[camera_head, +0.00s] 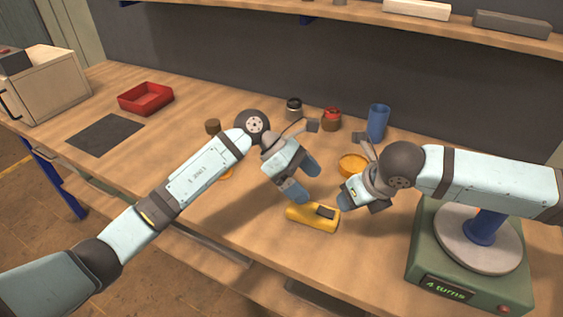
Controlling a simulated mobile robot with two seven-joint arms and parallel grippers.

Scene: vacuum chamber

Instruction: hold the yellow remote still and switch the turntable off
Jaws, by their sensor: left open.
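The yellow remote (300,214) lies on the wooden table in front of me, with a dark patch on its right half. My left gripper (303,181) is open just above and behind the remote, one finger close to its left end. I cannot tell whether that finger touches it. My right gripper (352,197) hangs just right of the remote; its jaws are not clear. The turntable (425,235) is a green box at the right with a grey disc and a blue object on top. Its display reads "4 turns", and a red button (503,309) sits on its front. My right arm passes over it.
Behind the grippers stand a blue cup (377,122), a red-topped jar (331,120), a dark-lidded jar (293,109) and an orange dish (352,165). A red tray (146,98), a dark mat (105,134) and a wooden box (55,85) are at the left. A shelf runs above.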

